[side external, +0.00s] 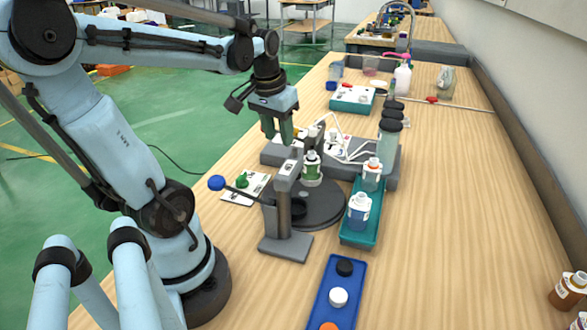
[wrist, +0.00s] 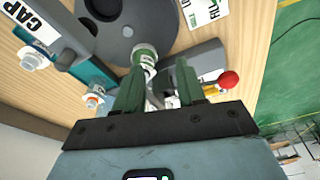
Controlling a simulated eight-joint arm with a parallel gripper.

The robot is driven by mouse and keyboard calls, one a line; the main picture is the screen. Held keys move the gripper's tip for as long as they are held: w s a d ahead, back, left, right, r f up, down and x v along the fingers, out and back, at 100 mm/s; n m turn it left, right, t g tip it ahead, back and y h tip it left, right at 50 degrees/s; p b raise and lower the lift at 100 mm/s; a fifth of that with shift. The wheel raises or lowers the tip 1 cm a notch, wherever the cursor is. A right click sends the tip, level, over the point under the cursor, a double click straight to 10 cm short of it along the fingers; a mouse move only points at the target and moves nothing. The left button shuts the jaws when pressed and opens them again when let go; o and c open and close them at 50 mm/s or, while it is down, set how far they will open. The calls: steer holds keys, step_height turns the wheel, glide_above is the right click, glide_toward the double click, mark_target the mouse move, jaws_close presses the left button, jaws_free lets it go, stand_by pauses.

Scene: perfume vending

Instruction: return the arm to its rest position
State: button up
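My gripper (side external: 283,138) hangs from the arm above the bench, behind the grey press stand (side external: 287,205). In the wrist view my gripper (wrist: 157,74) has its two green fingers apart, with nothing clearly held between them. A green-labelled bottle (side external: 312,168) stands upright on the dark round turntable (side external: 322,205). It also shows in the wrist view, just beyond the fingertips, as a bottle with a pale top (wrist: 145,54). The arm is extended over the bench.
A teal tray (side external: 360,238) holds white-labelled bottles right of the turntable. A blue tray (side external: 320,312) holds caps at the front. The press lever's ball is blue (side external: 216,183) in the side view; a red ball (wrist: 229,79) shows in the wrist view.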

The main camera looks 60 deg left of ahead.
steer(key=w+d+m+t, duration=0.1)
steer(key=d+m+t, duration=0.1)
steer(key=d, duration=0.6)
steer(key=w+d+f+m+t+h, duration=0.1)
steer(key=w+d+m+t, duration=0.1)
steer(key=d, duration=0.7)
steer(key=shift+d+m+t, duration=0.25)
steer(key=shift+m+t, duration=0.35)
steer(key=shift+m, duration=0.3)
